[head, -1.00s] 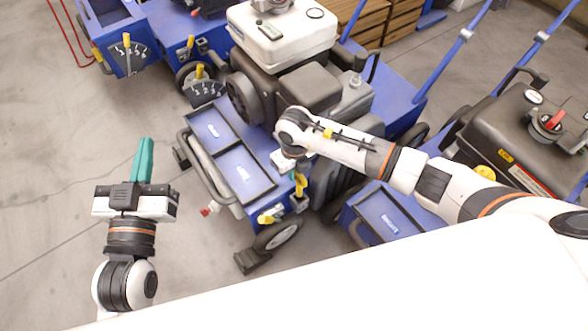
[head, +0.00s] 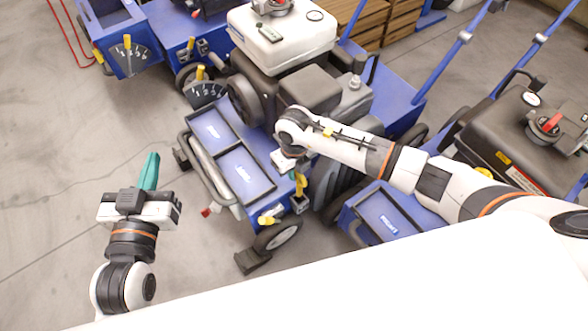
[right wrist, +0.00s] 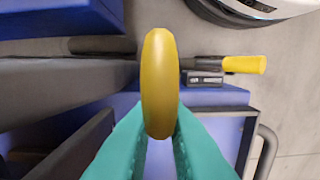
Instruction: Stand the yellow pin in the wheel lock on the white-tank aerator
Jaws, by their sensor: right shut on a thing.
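The yellow pin (right wrist: 160,85) is between the teal fingers of my right gripper (right wrist: 160,140), which is shut on it. In the head view the pin (head: 300,186) shows below my right wrist, by the front corner of the white-tank aerator (head: 283,40); the fingers are mostly hidden there. A dark bracket (right wrist: 205,78), which looks like the wheel lock, is beside the pin in the wrist view, with a yellow-ended lever (right wrist: 244,64) at its right. I cannot tell whether the pin touches it. My left gripper (head: 150,172) is empty, its teal fingers together, over the floor.
The aerator's blue tray (head: 245,172) and grey front bar (head: 205,170) are close to my right gripper, with a wheel (head: 278,238) below. A dark-tank aerator (head: 520,135) stands at right, another blue machine (head: 125,45) at upper left. The left floor is clear.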

